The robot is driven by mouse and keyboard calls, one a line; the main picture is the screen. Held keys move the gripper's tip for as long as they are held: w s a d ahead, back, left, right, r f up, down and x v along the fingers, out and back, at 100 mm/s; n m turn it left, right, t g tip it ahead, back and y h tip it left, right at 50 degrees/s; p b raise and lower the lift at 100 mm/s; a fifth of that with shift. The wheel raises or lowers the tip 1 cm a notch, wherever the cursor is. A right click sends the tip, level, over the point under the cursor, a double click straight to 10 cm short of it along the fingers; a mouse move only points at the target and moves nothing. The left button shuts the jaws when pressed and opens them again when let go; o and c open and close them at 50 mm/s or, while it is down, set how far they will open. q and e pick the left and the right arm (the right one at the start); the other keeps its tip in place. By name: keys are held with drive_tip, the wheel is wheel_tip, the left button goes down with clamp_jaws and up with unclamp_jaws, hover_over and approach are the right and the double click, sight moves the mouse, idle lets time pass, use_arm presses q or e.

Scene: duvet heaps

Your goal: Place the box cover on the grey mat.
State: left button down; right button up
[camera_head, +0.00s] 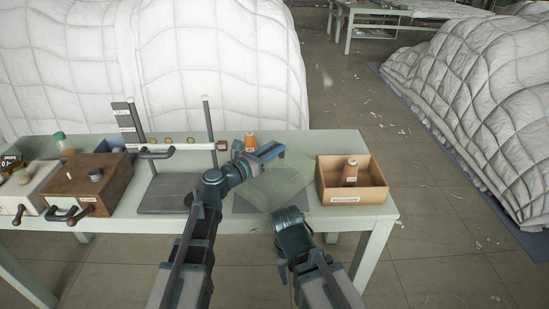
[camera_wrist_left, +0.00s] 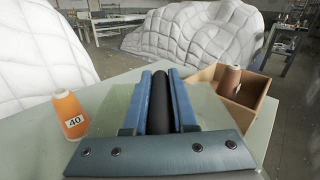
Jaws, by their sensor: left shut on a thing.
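The box cover (camera_head: 283,184) is a clear, faintly greenish panel over the table's right half. In the left wrist view it shows as a see-through pane (camera_wrist_left: 207,108) around the fingers. My left gripper (camera_head: 268,152) is shut on the cover at its far side; in the wrist view its blue fingers (camera_wrist_left: 160,100) close around a dark rounded bar. The grey mat (camera_head: 243,203) lies beneath, partly seen through the cover; I cannot tell whether they touch. My right gripper (camera_head: 290,222) is near the cover's front edge; its fingertips are hidden.
An open cardboard box (camera_head: 373,194) with an orange-brown thread cone (camera_head: 350,172) stands right. Another orange cone (camera_wrist_left: 70,117) stands behind my left gripper. A rack (camera_head: 165,198) with upright posts and a wooden box (camera_head: 85,184) stand left. White duvet heaps (camera_head: 200,65) lie beyond the table.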

use_arm(q)
wheel_tip(320, 180, down, 2)
drive_tip(key=shift+f+b, duration=0.2)
drive_tip(key=shift+b, duration=0.6)
drive_tip(key=shift+r, duration=0.15)
use_arm(e)
wheel_tip(320, 180, down, 2)
drive_tip(key=shift+f, duration=0.2)
use_arm(q)
drive_tip(key=c, duration=0.7)
unclamp_jaws()
drive_tip(key=v, duration=1.2)
